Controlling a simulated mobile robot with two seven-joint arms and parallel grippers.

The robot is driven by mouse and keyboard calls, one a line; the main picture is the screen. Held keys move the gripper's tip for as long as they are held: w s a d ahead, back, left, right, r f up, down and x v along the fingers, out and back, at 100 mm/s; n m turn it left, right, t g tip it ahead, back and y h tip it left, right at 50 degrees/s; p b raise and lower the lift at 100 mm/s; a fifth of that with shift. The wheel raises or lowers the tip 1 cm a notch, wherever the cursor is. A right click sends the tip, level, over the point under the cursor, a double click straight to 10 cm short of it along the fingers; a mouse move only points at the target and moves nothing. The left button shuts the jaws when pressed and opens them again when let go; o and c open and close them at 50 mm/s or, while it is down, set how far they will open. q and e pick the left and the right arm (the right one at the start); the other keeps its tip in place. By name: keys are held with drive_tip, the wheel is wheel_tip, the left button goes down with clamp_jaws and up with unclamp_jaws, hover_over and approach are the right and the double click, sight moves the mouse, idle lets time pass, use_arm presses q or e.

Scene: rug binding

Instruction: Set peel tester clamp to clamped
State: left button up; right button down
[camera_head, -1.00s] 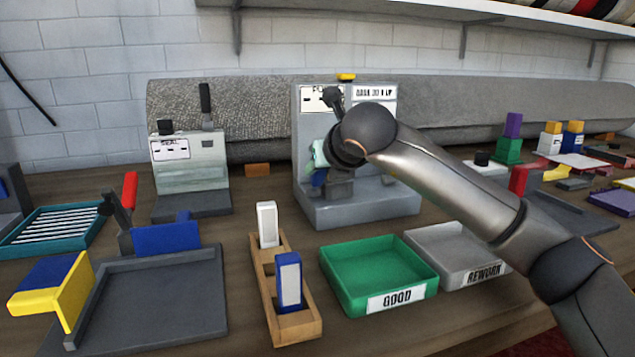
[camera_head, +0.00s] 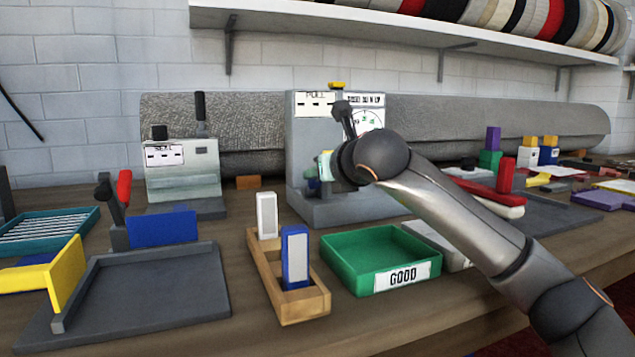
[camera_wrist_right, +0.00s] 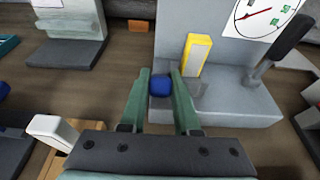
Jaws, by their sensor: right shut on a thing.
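The peel tester is a grey machine (camera_head: 300,120) with a "PULL" label and a round dial. It stands at the back middle of the bench. Its black-handled lever (camera_head: 343,115) points up and leans slightly left; in the wrist view the lever (camera_wrist_right: 285,42) rises at the right, apart from my fingers. My right gripper (camera_wrist_right: 160,85) is at the tester's front left, its teal fingers closed on a small blue piece (camera_wrist_right: 160,88). A white block with yellow edges (camera_wrist_right: 195,56) stands just beyond, on the tester. In the head view my wrist hides much of the tester's front.
A seal machine (camera_head: 180,165) stands left of the tester. In front are a wooden holder (camera_head: 300,312) with white and blue upright blocks, a green GOOD tray (camera_head: 345,275) and a grey tray (camera_head: 435,240) partly behind my arm. A dark fixture tray (camera_head: 150,285) lies at left.

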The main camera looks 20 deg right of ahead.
drive_tip(key=shift+a+f, duration=0.15)
drive_tip(key=shift+f, duration=0.3)
drive_tip(key=c, duration=0.9)
unclamp_jaws()
drive_tip(key=shift+r, duration=0.25)
drive_tip(key=shift+s, duration=0.1)
drive_tip(key=p+v, duration=0.1)
drive_tip(key=v, duration=1.1)
drive_tip(key=shift+s+f, duration=0.1)
drive_tip(key=shift+s, duration=0.05)
